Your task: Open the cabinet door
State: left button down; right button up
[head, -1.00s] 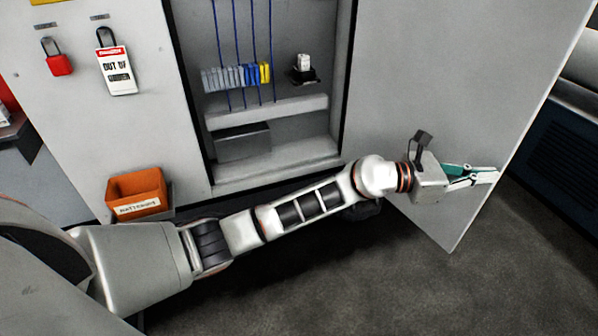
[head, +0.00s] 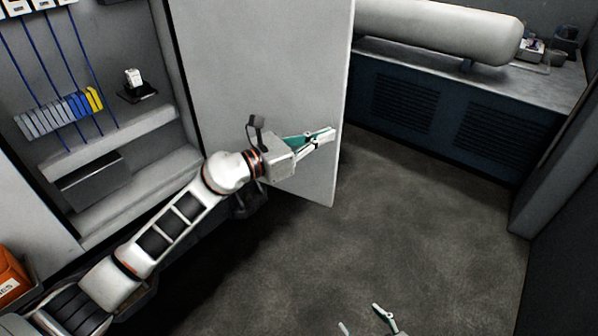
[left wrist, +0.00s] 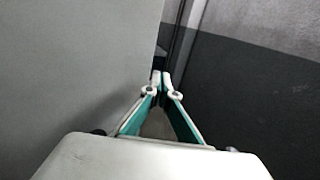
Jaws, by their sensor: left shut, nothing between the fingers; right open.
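The cabinet door (head: 262,75) is a plain grey panel standing swung wide open, hinged at the right side of the cabinet (head: 150,38). The inside of the cabinet is exposed. My left gripper (head: 333,132) is in front of the door's inner face, close to its free edge. Its fingers are shut with nothing between them. In the left wrist view the closed fingertips (left wrist: 161,75) lie by the edge of the door (left wrist: 75,70); I cannot tell whether they touch it. My right gripper (head: 362,317) shows at the bottom of the head view, open and empty, low over the floor.
Inside the cabinet are a shelf (head: 115,143), blue and yellow terminal blocks (head: 62,112) with cables, and a grey box (head: 92,182). An orange bin (head: 10,277) stands at lower left. A dark blue bench (head: 440,110) bears a large pale cylinder (head: 435,30). The floor (head: 400,220) is clear.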

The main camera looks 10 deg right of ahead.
pick_arm(q)
jog(key=s+a+p, duration=0.2)
jog(key=s+a, duration=0.4)
jog(key=s, duration=0.3)
jog(key=shift+s, duration=0.15)
pick_arm(e)
jog(key=shift+s+r, duration=0.25)
jog(key=shift+r, duration=0.4)
jog(key=shift+s+r, duration=0.2)
jog(key=shift+r, duration=0.4)
